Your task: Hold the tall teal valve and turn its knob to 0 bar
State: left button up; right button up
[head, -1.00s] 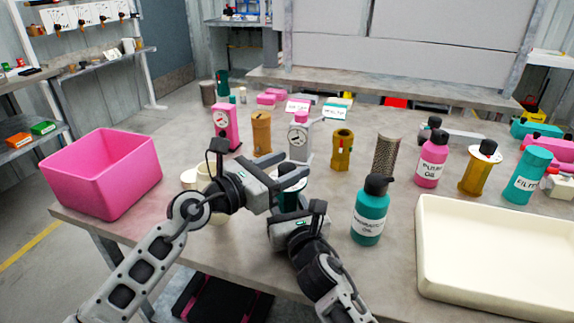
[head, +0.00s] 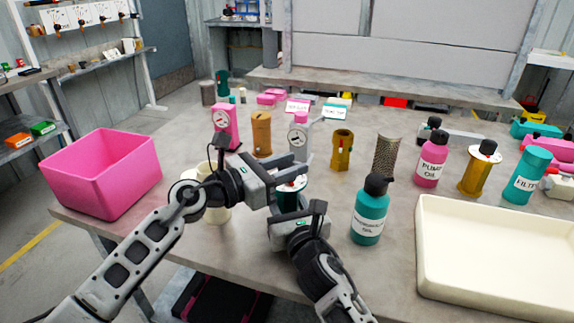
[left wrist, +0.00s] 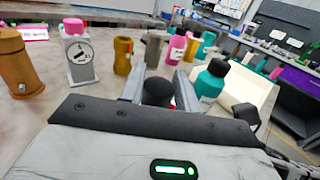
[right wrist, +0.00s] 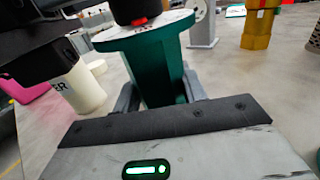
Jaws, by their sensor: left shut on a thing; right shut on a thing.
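The tall teal valve (head: 288,201) stands at the table's front, mostly hidden by my grippers in the head view. In the right wrist view its tapered teal body (right wrist: 155,68) is upright with a white dial plate (right wrist: 147,30) on top. Its black knob (left wrist: 157,92) shows a bit of red at its base. My left gripper (head: 301,168) is shut on the knob from above the plate; the knob sits between its fingers in the left wrist view. My right gripper (right wrist: 160,95) is shut on the teal body below the plate. The dial reading cannot be made out.
A cream cup (head: 216,208) stands left of the valve, partly behind my left arm. A teal oil bottle (head: 370,212) stands close on the right, beside a cream tray (head: 490,250). A pink bin (head: 100,175) is far left. Gauges and a brass part (head: 342,150) stand behind.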

aim_at(287, 166)
pick_arm(q)
jog(key=shift+m+g+h, duration=1.1)
jog(key=shift+m+g, duration=0.5)
jog(key=shift+g, duration=0.7)
jog(key=shift+f, duration=0.1)
jog(key=o, duration=1)
jog(key=shift+c, duration=0.2)
notch_tip(287, 166, up, 10)
jog(key=shift+r, duration=0.1)
